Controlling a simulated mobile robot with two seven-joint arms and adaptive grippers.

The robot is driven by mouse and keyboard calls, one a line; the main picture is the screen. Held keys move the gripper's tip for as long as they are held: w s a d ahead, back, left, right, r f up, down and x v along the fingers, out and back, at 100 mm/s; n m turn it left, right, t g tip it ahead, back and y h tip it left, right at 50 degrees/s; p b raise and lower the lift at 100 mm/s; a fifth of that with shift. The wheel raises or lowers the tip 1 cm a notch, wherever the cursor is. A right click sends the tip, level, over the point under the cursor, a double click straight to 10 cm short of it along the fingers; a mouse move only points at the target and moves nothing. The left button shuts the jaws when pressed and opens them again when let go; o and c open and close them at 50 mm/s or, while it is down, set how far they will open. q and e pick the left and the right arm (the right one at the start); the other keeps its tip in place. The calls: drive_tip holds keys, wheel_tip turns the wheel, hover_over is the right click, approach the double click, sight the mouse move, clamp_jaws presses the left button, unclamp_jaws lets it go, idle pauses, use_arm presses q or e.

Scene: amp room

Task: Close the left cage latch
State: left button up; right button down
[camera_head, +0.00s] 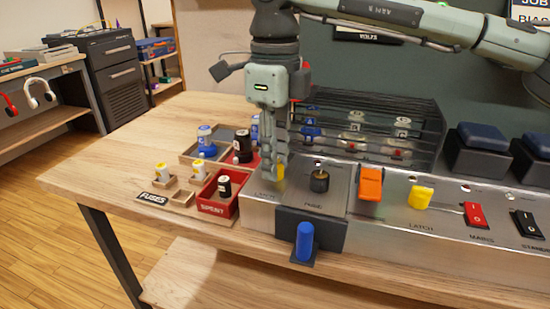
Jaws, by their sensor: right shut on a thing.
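My right gripper (273,176) comes down from above at the left end of the metal amp panel. It is shut on the left cage latch (281,172), a small yellow tab mostly hidden behind the fingers. The right cage latch (421,197), a yellow tab, stands on the panel's front right of the orange switch. The black wire cage (385,130) stands behind the panel, with several tubes inside. My left gripper is not in view.
A black knob (319,181), an orange switch (370,184) and a red switch (474,215) line the panel. A blue handle (304,242) sticks out in front. A red spent tray (218,194) and several fuses stand left of the gripper. The table's left front is clear.

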drive_tip(key=shift+n, duration=0.5)
drive_tip(key=c, duration=1.3)
unclamp_jaws()
wheel_tip(320, 180, up, 12)
drive_tip(key=shift+r, duration=0.1)
